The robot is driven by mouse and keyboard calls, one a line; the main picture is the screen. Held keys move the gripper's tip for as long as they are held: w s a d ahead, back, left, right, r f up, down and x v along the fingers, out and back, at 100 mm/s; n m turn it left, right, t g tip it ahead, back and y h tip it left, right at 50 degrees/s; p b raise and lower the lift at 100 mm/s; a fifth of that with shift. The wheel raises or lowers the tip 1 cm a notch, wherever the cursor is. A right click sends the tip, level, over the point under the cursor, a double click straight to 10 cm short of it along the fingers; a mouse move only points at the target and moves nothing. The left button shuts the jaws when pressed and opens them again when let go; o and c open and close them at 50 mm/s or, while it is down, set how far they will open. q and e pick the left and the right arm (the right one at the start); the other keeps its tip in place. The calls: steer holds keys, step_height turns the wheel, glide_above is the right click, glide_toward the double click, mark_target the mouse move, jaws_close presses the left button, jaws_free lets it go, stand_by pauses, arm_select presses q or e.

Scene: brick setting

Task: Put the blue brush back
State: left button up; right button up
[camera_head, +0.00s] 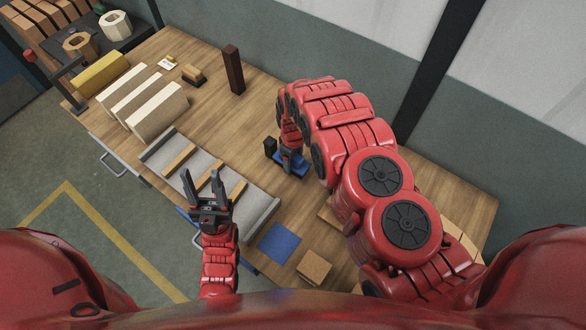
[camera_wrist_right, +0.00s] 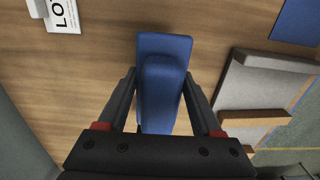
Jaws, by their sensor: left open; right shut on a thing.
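The blue brush (camera_head: 297,168) is at my right gripper (camera_head: 290,158), near the middle of the table and partly hidden by it. In the right wrist view the blue brush (camera_wrist_right: 163,50) has a raised grip on a wider flat base. The right gripper (camera_wrist_right: 160,78) is shut on that grip, with one finger on each side. I cannot tell whether the base touches the table. A flat blue square (camera_head: 279,242) lies on the table near its front edge; it also shows in the right wrist view (camera_wrist_right: 297,20). My left gripper (camera_head: 207,183) is open and empty over the grey tray.
The grey tray (camera_head: 259,204) holds several wooden strips. A dark upright post (camera_head: 233,70), pale bars (camera_head: 158,112) and a wooden block (camera_head: 314,266) are on the table. Bare tabletop lies between the post and the tray.

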mark_target(293, 168)
steer(key=shift+f+b, duration=0.85)
steer(key=shift+f, duration=1.35)
steer(key=shift+f, duration=0.15)
steer(key=o, duration=1.5)
steer(key=shift+c, duration=0.2)
step_height(293, 168, up, 11)
steer(key=p, duration=0.3)
steer(key=shift+p, duration=0.4)
steer(key=shift+r, duration=0.7)
steer(key=shift+f, duration=0.1)
